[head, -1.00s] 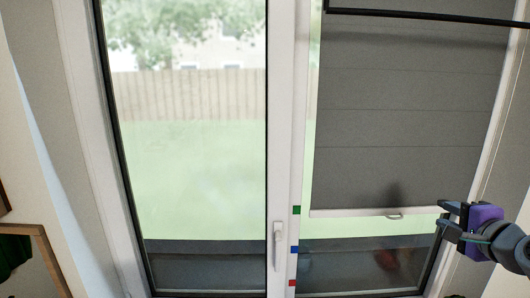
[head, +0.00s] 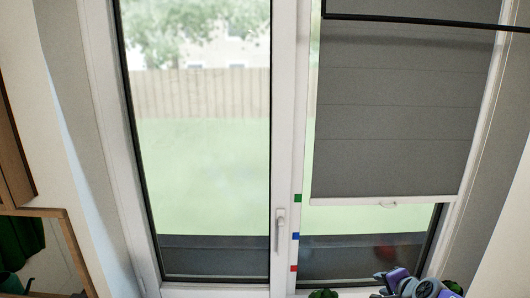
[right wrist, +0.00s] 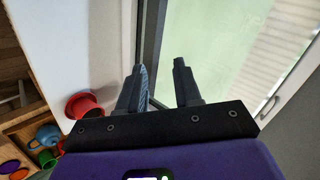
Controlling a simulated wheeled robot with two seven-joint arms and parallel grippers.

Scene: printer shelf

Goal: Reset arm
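My right gripper shows at the bottom edge of the head view as a purple and grey shape (head: 397,279), partly cut off by the frame. In the right wrist view, the right gripper (right wrist: 160,68) has its two dark fingers apart with nothing between them, so it is open and empty. It is in front of the window's frame and glass. My left gripper is not in view.
A white-framed window (head: 285,150) with a handle (head: 281,222) fills the head view. A grey blind (head: 400,110) half covers its right pane. The right wrist view shows a red pot (right wrist: 84,104) and a blue cup (right wrist: 47,135) by wooden shelving at left.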

